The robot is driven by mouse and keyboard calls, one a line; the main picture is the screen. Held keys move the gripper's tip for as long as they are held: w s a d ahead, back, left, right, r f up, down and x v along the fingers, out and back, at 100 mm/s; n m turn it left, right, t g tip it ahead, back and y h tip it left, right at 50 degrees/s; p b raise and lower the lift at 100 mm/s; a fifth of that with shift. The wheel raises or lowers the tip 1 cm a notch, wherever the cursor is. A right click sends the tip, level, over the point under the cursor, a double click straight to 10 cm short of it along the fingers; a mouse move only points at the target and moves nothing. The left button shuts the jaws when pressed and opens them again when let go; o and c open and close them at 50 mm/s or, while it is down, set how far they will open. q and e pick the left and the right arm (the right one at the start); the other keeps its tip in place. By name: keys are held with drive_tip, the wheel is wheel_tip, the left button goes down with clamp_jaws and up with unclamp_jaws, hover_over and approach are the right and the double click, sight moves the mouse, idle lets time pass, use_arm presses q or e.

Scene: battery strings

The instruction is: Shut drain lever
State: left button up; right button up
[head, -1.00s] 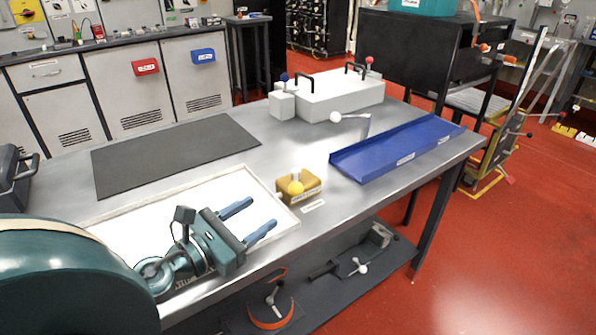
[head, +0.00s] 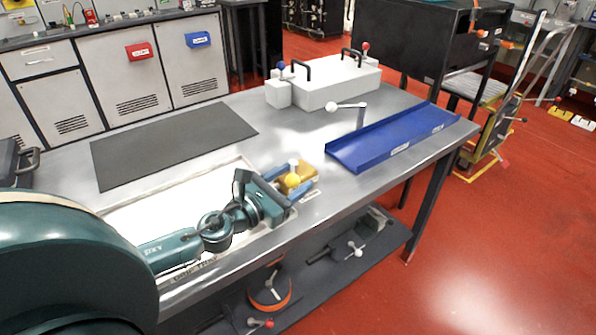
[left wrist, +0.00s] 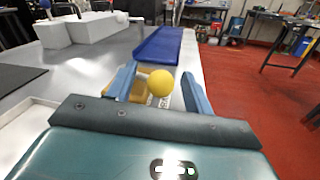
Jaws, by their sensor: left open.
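A yellow ball knob (head: 292,180) belongs to a small ochre block (head: 309,169) near the table's front edge. I take it as the lever; its label is not readable. My left gripper (head: 296,181) is open, with its blue fingers on either side of the knob. In the left wrist view the knob (left wrist: 160,83) shows between the two fingers (left wrist: 160,88), with gaps on both sides. Whether the fingers touch the block is unclear. The lever's arm is mostly hidden. My right gripper is not in view.
A blue sloped tray (head: 390,145) lies right of the block. A white-knobbed lever (head: 345,106) stands behind it. A white box with black handles (head: 335,88) is at the back. A dark mat (head: 170,145) and a white tray (head: 120,222) lie left.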

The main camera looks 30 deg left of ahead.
use_arm(q)
drive_tip(key=shift+w+d, duration=0.2)
drive_tip(key=shift+w, duration=0.9)
drive_tip(key=shift+s+d+f, duration=0.1)
drive_tip(key=shift+f, duration=0.05)
clamp_jaws()
